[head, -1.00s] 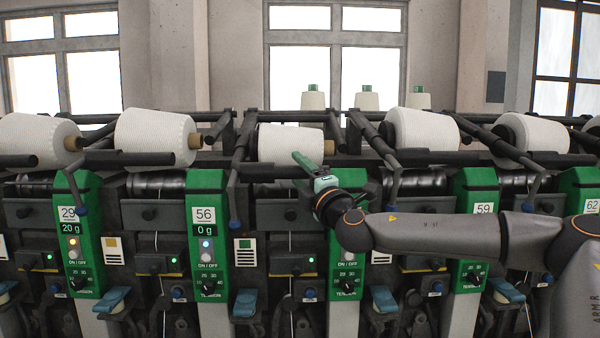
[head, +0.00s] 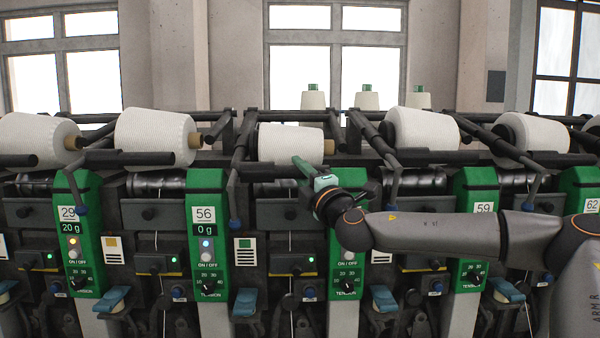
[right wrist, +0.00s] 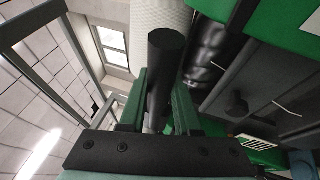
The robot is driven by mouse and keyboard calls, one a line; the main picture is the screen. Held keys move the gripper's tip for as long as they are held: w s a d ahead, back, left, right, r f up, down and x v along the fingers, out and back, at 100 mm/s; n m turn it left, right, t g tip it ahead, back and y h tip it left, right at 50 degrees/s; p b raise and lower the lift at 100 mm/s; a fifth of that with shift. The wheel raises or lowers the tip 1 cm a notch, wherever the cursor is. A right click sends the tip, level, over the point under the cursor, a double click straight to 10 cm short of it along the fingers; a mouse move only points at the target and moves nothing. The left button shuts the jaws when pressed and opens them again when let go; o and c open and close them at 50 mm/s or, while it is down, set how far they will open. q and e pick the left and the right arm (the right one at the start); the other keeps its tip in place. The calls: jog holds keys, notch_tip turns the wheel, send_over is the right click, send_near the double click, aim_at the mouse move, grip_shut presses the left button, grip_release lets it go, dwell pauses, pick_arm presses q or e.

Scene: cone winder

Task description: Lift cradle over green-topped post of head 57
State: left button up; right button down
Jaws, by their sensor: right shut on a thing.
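The green-topped post (head: 345,245) behind my right gripper has its number plate hidden, so I cannot read 57. It stands between posts 56 and 59. A white cone (head: 290,145) lies above and left of it, in a cradle with a dark horizontal handle bar (head: 258,172). My right gripper (head: 301,165) is at the right end of this bar, just below the cone. In the right wrist view its two green fingers are shut around a round black bar (right wrist: 165,60). My left gripper is not in view.
Post 56 (head: 205,240) and post 59 (head: 477,230) stand either side, with cones and dark cradle arms above. A cone (head: 422,131) sits to the right of my gripper. Three upright cones stand behind, and blue levers (head: 384,299) jut out low in front.

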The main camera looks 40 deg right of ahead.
dwell(0.9)
notch_tip(320, 180, up, 11)
jog(key=s+a+p, duration=0.1)
jog(key=p, duration=0.5)
jog(key=shift+s+a+r+p, duration=0.15)
jog(key=shift+s+a+p, duration=0.05)
jog(key=shift+s+p, duration=0.1)
jog(key=c, duration=0.6)
grip_release()
